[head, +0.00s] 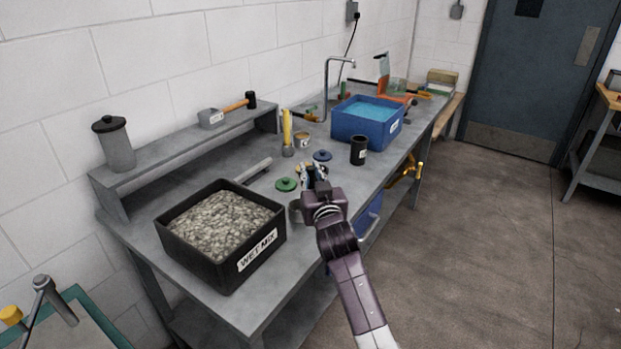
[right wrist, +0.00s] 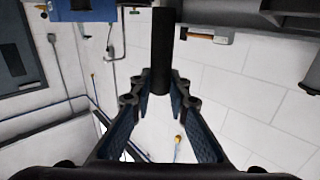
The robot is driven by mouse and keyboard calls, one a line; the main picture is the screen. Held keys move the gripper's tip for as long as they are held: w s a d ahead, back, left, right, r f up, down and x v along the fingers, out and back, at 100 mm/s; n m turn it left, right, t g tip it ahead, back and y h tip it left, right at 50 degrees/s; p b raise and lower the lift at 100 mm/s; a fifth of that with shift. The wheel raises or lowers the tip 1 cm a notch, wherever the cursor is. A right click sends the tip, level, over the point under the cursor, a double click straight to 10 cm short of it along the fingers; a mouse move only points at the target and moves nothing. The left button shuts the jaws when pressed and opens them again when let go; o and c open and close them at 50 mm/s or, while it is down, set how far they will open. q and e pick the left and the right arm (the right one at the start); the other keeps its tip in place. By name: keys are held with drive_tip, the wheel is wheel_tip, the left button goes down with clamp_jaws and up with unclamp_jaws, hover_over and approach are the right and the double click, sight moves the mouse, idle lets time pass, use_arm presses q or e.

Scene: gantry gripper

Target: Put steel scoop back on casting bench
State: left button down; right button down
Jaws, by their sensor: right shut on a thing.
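My right gripper (head: 314,172) is over the front edge of the grey bench (head: 236,310), right of the black tub. In the right wrist view its jaws (right wrist: 160,85) are shut on a dark upright rod (right wrist: 163,40), which I take to be the handle of the steel scoop. My left gripper is not in view.
A black tub (head: 262,247) marked WET MIX, a green lid (head: 287,184), a blue lid (head: 322,156), a black canister (head: 359,151) and a blue water tub (head: 347,130) stand on the bench. A raised shelf (head: 165,150) runs along the wall. Open floor lies right.

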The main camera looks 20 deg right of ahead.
drive_tip(key=shift+f, duration=1.2)
drive_tip(key=c, duration=1.8)
unclamp_jaws()
drive_tip(key=shift+c, duration=0.2)
drive_tip(key=shift+s, duration=0.1)
drive_tip(key=s+a+b, duration=0.1)
drive_tip(key=s, duration=1)
drive_tip(key=shift+s+a+b, duration=0.2)
drive_tip(key=shift+s+b, duration=0.1)
drive_tip(key=shift+s, duration=0.1)
